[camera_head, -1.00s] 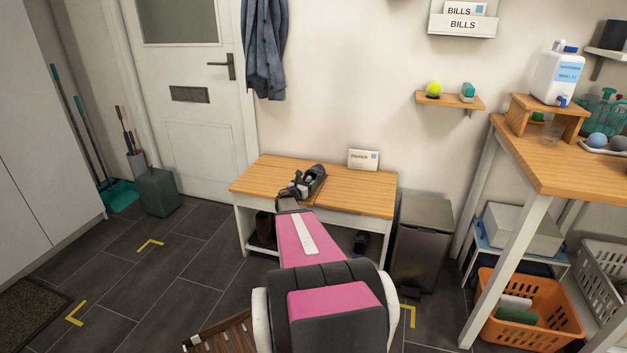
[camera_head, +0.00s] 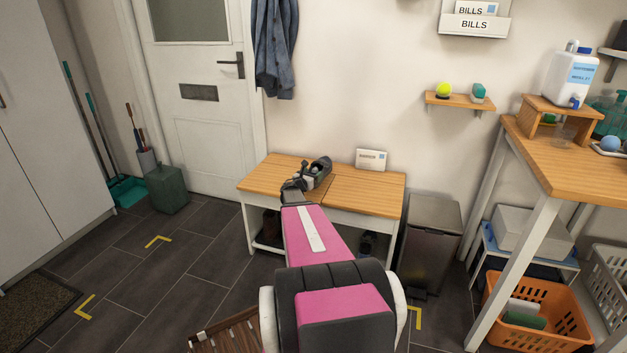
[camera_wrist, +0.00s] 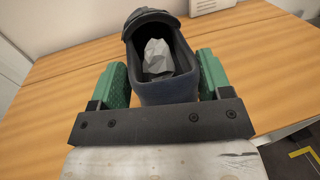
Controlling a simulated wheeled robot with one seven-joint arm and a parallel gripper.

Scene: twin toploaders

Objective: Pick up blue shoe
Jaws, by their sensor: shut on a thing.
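The blue shoe (camera_wrist: 168,91) is dark navy with a grey wad inside its opening. In the wrist view it sits between the two green finger pads of my gripper (camera_wrist: 163,72), which press on its sides near the heel, with the toe pointing away. In the head view the shoe (camera_head: 321,166) is small and dark, at the end of my arm over the wooden bench top (camera_head: 362,190). My gripper (camera_head: 308,178) partly covers it there. Whether the sole clears the bench is hard to tell.
A white card (camera_head: 371,160) stands at the back of the bench. A grey bin (camera_head: 430,240) is right of the bench, and a wooden table (camera_head: 570,165) stands farther right. An orange basket (camera_head: 540,315) is on the floor. Floor to the left is mostly clear.

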